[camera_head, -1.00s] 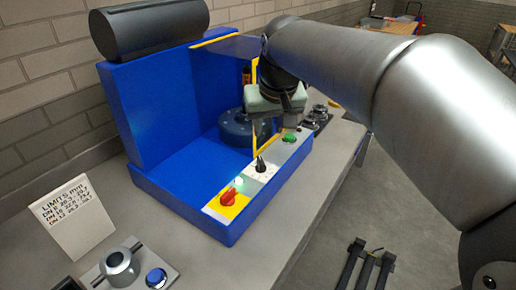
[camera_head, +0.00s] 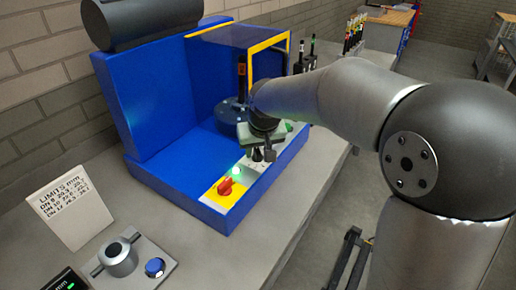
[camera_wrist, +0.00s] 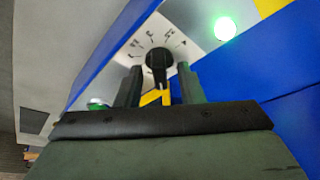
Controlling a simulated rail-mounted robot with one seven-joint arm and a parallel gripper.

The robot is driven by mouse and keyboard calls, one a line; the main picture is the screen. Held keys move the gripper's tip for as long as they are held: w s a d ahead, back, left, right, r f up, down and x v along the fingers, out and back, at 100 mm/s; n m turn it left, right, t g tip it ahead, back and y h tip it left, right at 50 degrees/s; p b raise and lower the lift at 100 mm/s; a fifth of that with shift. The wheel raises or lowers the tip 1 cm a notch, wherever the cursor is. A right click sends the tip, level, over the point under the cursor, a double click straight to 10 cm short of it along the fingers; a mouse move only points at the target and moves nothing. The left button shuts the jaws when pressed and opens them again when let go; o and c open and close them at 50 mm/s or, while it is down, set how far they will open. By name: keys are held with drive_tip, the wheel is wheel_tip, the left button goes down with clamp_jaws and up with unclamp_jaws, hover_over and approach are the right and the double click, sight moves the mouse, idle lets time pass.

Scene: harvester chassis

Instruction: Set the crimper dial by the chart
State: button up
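The dial (camera_wrist: 159,60) is a black knob with a pointer on a white plate with marks around it, seen in the wrist view. Its pointer faces toward the bottom of that view. My gripper (camera_wrist: 160,76) is open, its two dark fingers apart with the dial seen between them; contact is not visible. In the head view my gripper (camera_head: 264,155) is over the front ledge of the blue crimper (camera_head: 150,170), largely covering the dial plate. A white card (camera_head: 69,208) headed "LIMITS mm" with DN rows stands at lower left; its small figures are blurred.
A red switch on a yellow plate (camera_head: 226,188) and a lit green lamp (camera_head: 236,171) sit beside the dial. A round gauge fixture (camera_head: 120,258) with a blue button (camera_head: 155,267) lies in front on the grey bench. A yellow-edged guard (camera_head: 246,40) rises behind my gripper.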

clamp_jaws()
drive_tip(key=shift+n+y+p, duration=0.3)
drive_tip(key=shift+n+p, duration=0.1)
drive_tip(key=shift+n, duration=0.4)
unclamp_jaws()
drive_tip(key=shift+r, duration=0.1)
drive_tip(key=v, duration=1.7)
drive_tip(key=shift+r, duration=0.15)
